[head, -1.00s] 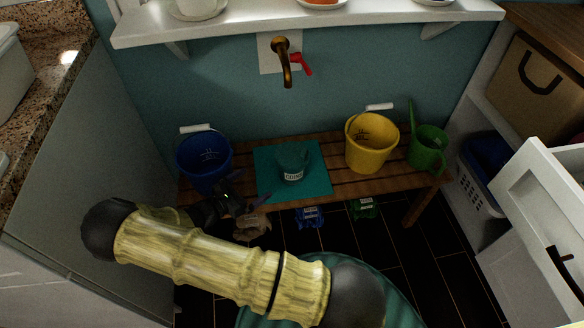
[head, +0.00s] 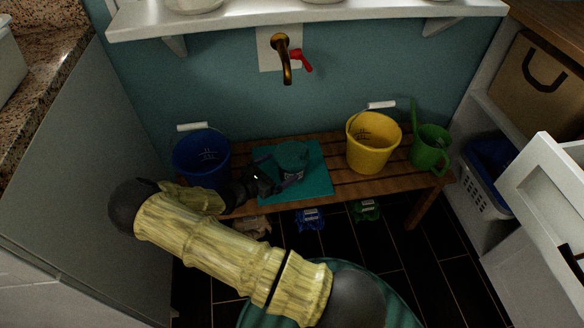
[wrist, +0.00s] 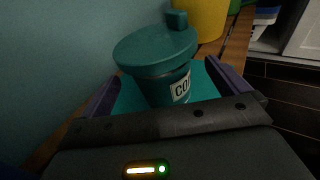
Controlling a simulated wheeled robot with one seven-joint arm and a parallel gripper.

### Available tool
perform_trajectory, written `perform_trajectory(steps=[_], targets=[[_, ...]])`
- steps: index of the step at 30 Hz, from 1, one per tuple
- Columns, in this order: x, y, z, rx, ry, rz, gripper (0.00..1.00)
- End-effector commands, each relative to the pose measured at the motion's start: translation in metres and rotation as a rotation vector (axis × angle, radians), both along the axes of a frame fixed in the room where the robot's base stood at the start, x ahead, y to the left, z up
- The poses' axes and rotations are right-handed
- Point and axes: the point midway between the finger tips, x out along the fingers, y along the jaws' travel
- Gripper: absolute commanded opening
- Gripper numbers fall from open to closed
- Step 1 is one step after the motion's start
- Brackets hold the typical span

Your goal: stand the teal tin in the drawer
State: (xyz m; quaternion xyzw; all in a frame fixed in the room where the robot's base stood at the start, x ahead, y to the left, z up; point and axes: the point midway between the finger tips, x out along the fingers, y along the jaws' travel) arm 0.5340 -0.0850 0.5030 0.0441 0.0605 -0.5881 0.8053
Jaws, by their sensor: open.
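The teal tin (head: 291,154) stands upright on a teal mat (head: 318,180) on the wooden bench. In the wrist view the tin (wrist: 160,62) shows its lid and part of a white label, between the two fingers. My gripper (head: 277,172) is open, with its fingers reaching around the tin's near side. In the wrist view my gripper (wrist: 165,88) has one finger on each side of the tin; I cannot tell whether they touch it. A white drawer (head: 555,185) with a dark handle juts out at the right; its inside is barely visible.
A blue bucket (head: 203,160) stands left of the mat. A yellow bucket (head: 372,145) and a green watering can (head: 430,150) stand to its right. A brass tap (head: 284,60) and a white shelf (head: 300,24) are above. A laundry basket (head: 484,185) sits at the right.

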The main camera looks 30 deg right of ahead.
Motion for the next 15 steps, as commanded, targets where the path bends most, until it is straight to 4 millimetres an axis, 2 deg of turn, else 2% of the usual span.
perform_trajectory(steps=[4,12,15], targets=[[0.004,-0.010,-0.005,0.000,0.000,-0.002,1.00],[0.016,-0.044,-0.012,0.000,-0.001,-0.002,1.00],[0.018,-0.048,-0.011,0.000,0.000,-0.001,1.00]])
